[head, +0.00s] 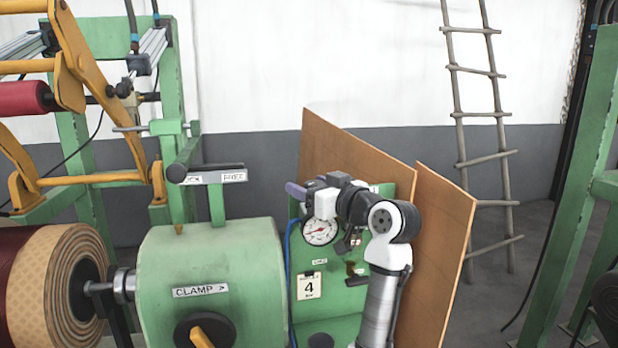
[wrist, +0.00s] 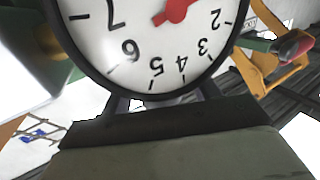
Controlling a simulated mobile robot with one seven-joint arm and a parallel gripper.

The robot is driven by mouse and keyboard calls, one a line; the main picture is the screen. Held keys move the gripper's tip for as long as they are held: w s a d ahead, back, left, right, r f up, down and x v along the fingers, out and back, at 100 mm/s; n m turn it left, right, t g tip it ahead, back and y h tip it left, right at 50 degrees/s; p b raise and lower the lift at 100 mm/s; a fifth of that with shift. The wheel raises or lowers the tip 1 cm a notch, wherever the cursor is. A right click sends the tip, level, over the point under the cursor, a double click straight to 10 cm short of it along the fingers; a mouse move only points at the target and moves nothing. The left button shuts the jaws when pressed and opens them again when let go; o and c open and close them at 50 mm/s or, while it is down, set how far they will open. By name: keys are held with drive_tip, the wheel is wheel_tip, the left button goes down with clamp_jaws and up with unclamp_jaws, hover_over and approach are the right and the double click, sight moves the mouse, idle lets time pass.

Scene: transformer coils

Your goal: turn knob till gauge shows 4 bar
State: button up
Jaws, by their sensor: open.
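The round white pressure gauge (head: 320,231) stands at the top of a green panel, with a red needle. It fills the upper part of the wrist view (wrist: 165,45) upside down, with figures 2 to 7 showing. The needle's red hub is at the top edge there; I cannot read the exact value. A card on the panel (head: 309,287) shows 4 bar. My gripper (head: 312,194) is just above the gauge and open. The knob cannot be made out; a dark band and grey-green surface below the gauge in the wrist view are unclear.
A green clamp housing (head: 212,262) with a lever above it stands left of the panel. A wound coil (head: 40,285) is at far left. Brown boards (head: 440,255) lean behind my arm. A ladder (head: 485,150) leans on the back wall. Floor shows at right.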

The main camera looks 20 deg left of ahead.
drive_tip(key=shift+w+a, duration=0.2)
drive_tip(key=shift+a, duration=0.15)
drive_tip(key=shift+c, duration=0.2)
drive_tip(key=c, duration=0.9)
drive_tip(key=shift+m+t, duration=0.3)
drive_tip(key=shift+t, duration=0.1)
